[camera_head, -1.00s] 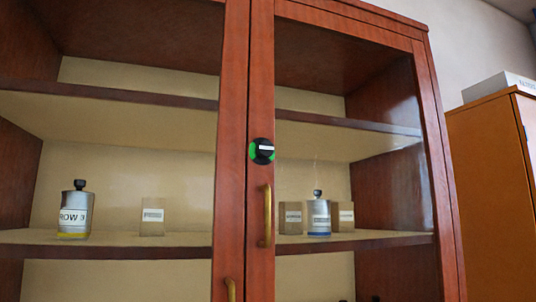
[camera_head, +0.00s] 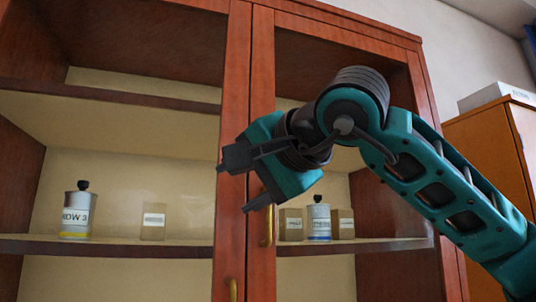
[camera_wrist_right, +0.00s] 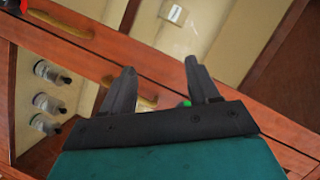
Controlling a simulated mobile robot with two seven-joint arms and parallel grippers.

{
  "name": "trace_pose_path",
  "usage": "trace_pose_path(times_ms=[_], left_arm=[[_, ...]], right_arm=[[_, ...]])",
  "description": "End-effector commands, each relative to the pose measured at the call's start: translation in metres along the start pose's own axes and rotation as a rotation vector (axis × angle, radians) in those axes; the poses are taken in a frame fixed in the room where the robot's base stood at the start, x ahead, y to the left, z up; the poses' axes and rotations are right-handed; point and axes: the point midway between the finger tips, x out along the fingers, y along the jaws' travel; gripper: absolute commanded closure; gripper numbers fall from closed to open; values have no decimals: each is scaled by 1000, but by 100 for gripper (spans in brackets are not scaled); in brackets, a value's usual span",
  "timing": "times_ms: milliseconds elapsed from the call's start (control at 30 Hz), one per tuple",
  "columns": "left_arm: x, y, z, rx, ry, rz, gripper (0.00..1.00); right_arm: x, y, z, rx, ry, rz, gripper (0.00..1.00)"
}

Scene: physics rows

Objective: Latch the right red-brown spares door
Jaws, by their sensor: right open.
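The right red-brown glazed door (camera_head: 262,80) stands closed, as far as I can tell, beside the left door (camera_head: 236,80). Its brass handle (camera_head: 267,225) shows below my right gripper (camera_head: 235,185). The round latch knob is hidden behind the gripper in the head view. In the wrist view a small green bit of the knob (camera_wrist_right: 185,104) shows near the base of one finger. I cannot tell whether a finger touches the knob. My left gripper is not in view.
Shelves behind the glass hold tins, such as one with a yellow base (camera_head: 77,215), and small boxes (camera_head: 153,222). The left door's handle (camera_head: 232,290) is lower. An orange-brown cabinet (camera_head: 485,165) with a white box on it stands at the right.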

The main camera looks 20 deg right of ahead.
Motion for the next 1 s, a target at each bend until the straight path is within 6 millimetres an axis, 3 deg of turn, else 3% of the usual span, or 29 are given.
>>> trace_pose_path(times_ms=[33,100,200,367,467,1000], left_arm=[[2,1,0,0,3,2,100],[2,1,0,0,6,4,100],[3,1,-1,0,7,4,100],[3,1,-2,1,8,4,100],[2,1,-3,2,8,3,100],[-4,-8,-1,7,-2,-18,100]], right_arm=[[-20,-9,-20,-52,101,-2,40],[-41,-16,-42,-104,212,7,40],[-64,-24,-62,-149,320,18,40],[-76,-28,-76,-173,387,29,40],[-66,-29,-80,-172,389,31,40],[27,-30,-118,-171,385,28,40]])
